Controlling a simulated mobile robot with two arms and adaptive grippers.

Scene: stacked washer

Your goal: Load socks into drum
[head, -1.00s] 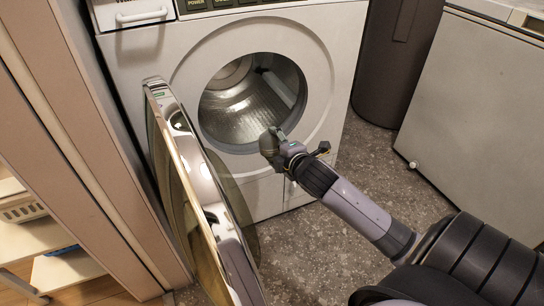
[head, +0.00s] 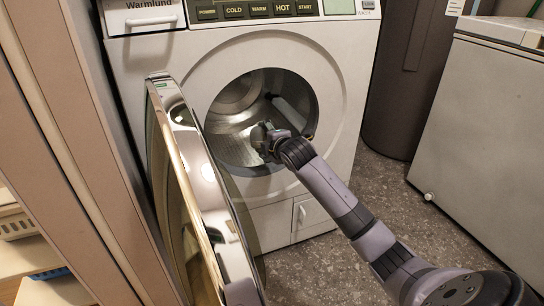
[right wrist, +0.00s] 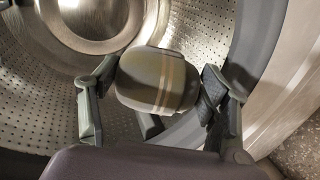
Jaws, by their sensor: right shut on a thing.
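The washer (head: 355,60) stands ahead with its round door (head: 185,190) swung open to the left. Its metal drum (head: 236,98) is open to view, and the perforated drum wall fills much of the right wrist view (right wrist: 35,85). My right gripper (head: 262,140) is at the drum opening, its fingers within the mouth. In the right wrist view it is shut on rolled socks (right wrist: 158,80), an olive-grey bundle with pale stripes, held between both fingers. In the head view the bundle is small and mostly hidden by the gripper. My left gripper is not in view.
The open door stands close on the left of the opening. A dark bin (head: 410,80) and a white cabinet (head: 485,120) stand to the right. Shelves with a basket (head: 15,226) are at far left. Speckled floor (head: 320,270) is clear in front.

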